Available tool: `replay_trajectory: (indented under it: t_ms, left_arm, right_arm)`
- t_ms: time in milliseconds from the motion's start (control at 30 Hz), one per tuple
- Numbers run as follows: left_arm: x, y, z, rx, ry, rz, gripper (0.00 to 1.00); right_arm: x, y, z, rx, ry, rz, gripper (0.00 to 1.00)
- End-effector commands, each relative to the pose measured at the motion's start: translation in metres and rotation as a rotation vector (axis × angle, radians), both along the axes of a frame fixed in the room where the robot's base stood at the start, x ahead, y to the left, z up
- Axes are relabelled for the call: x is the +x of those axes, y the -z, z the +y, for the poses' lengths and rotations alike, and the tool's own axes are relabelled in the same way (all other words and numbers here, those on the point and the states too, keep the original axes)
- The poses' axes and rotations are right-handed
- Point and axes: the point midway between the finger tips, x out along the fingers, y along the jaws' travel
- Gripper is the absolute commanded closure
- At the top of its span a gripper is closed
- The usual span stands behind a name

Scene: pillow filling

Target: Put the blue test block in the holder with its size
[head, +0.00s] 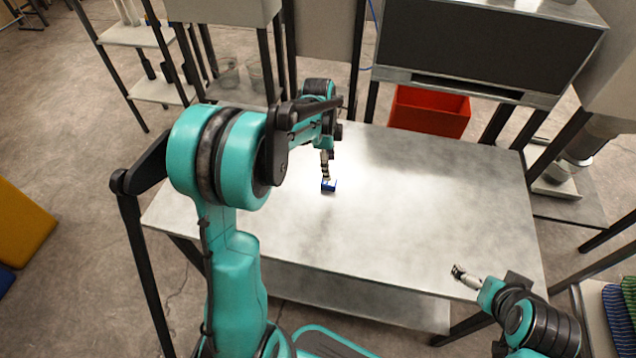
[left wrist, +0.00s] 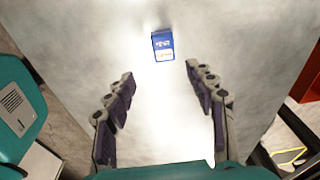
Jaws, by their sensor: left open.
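The blue test block (head: 329,186) sits on the bare metal table (head: 420,200), left of the table's middle. In the left wrist view the block (left wrist: 162,46) shows a blue face with a white label, a little beyond my fingertips. My left gripper (head: 325,167) is just above or behind the block; the left wrist view shows its two fingers (left wrist: 160,74) spread with nothing between them. My right gripper (head: 460,271) is over the table's front right part, too small to tell its opening. I cannot make out a holder with a size mark.
A red bin (head: 429,111) stands beyond the table's far edge, below a dark-fronted metal unit (head: 490,45). A shelf rack (head: 140,36) stands at the back left. Blue and green striped items (head: 620,315) lie at the right edge. Most of the tabletop is clear.

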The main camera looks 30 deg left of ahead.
Motion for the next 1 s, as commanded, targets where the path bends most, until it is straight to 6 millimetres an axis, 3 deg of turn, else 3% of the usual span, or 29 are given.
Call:
replay_trajectory:
  t_ms: [467,733,1000]
  left_arm:
    - [0.009,0.05,0.003,-0.009,0.072,0.02,0.45]
    - [0.012,0.089,0.0,-0.009,0.071,0.019,0.45]
    - [0.012,0.092,-0.001,-0.009,0.071,0.019,0.45]
  right_arm:
    - [0.0,0.015,0.0,0.0,0.0,0.0,0.0]
    - [0.0,0.035,0.0,0.0,0.0,0.0,0.0]
    - [0.0,0.034,0.0,0.0,0.0,0.0,0.0]
